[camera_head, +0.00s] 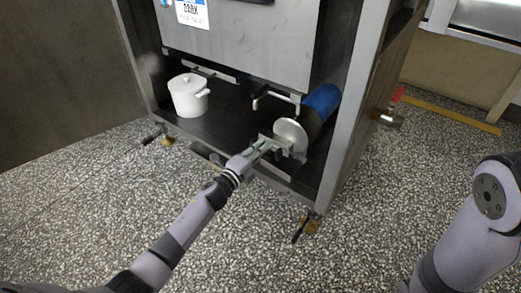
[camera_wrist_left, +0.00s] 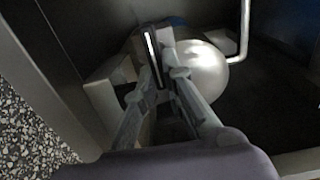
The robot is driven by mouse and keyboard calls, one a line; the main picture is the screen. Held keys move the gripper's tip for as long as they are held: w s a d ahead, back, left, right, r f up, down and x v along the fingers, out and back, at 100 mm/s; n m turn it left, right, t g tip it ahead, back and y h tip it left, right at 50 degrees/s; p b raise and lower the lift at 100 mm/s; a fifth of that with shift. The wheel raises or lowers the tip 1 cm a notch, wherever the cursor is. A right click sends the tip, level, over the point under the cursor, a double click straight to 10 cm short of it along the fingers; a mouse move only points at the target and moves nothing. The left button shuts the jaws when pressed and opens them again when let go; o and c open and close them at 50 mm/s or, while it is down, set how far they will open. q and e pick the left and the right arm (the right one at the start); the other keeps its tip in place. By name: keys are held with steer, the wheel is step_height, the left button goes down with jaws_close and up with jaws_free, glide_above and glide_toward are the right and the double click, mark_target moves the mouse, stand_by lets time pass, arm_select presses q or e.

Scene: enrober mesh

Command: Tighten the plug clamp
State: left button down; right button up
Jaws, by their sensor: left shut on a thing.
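My left gripper (camera_head: 275,145) reaches into the bottom of the metal cabinet, just in front of a round pale metal plug disc (camera_head: 291,136). The disc sits at the near end of a blue cylinder (camera_head: 322,101). In the left wrist view my gripper's two fingers (camera_wrist_left: 155,52) are closed on a small dark part with a bright strip, which looks like part of the plug clamp. The shiny disc (camera_wrist_left: 205,70) shows right beside the fingers. The fingers hide most of the clamp, so I cannot tell how tight it is. My right gripper is out of view.
A white lidded pot (camera_head: 187,97) stands on the cabinet's dark floor to the left. The cabinet's right post (camera_head: 345,120) is close to my left gripper. A red-handled valve (camera_head: 391,110) sticks out on the right side.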

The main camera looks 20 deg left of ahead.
arm_select(q)
steer(key=shift+r, duration=0.1)
steer(key=c, duration=1.8)
jaws_free()
steer(key=shift+d, duration=0.1)
steer(key=shift+o, duration=0.6)
steer(key=shift+w, duration=0.1)
steer(key=shift+s+a+f, duration=0.2)
steer(key=shift+s, duration=0.25)
steer(key=v, duration=0.7)
steer(key=shift+r, duration=0.2)
